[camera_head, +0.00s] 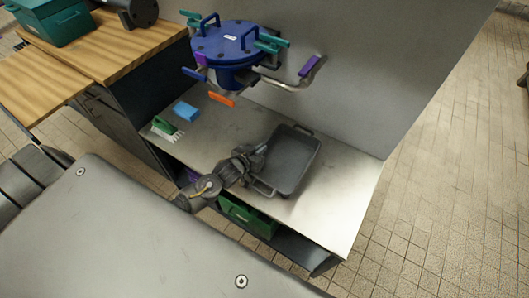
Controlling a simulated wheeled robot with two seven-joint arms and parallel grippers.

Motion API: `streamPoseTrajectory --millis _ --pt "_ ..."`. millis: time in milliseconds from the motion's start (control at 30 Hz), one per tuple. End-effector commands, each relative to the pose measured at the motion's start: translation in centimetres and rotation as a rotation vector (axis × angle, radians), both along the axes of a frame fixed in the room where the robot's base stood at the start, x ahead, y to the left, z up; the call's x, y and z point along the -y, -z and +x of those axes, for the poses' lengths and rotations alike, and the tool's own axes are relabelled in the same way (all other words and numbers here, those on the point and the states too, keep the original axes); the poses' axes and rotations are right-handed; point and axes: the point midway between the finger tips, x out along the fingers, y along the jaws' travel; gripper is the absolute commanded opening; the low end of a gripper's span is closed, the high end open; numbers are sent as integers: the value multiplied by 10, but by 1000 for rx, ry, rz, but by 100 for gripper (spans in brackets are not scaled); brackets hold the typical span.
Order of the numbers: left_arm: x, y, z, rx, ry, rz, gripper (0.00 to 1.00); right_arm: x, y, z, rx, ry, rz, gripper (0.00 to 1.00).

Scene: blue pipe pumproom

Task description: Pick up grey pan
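The grey pan (291,160) is a rectangular tray-like pan lying on the light metal counter. It has a handle at its far end and another at its near end. My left gripper (257,152) is at the pan's left side, close to its left rim. I cannot tell whether it touches the rim, and its fingers are too small and dark to show whether they are open or shut. My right gripper is not in view.
A blue flanged valve body (226,42) with coloured handles and a pipe juts out above the counter (335,185). A blue sponge (186,111) and a green brush (163,126) lie at left. A green crate (247,215) is below. Wooden worktop (105,48) at upper left.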

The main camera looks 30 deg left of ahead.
Motion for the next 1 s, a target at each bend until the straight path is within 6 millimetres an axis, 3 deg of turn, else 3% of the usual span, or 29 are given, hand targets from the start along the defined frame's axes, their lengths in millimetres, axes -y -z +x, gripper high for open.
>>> streamPoseTrajectory --millis 133,400,700,1000 --pt "-2 -28 -1 7 0 -1 0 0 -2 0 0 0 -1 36" --pt "-39 -87 -41 4 2 2 0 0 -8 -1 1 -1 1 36" --pt "-81 -112 -86 3 1 1 0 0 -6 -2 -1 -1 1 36" --pt "-96 -122 -101 5 1 -1 0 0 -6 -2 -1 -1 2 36"
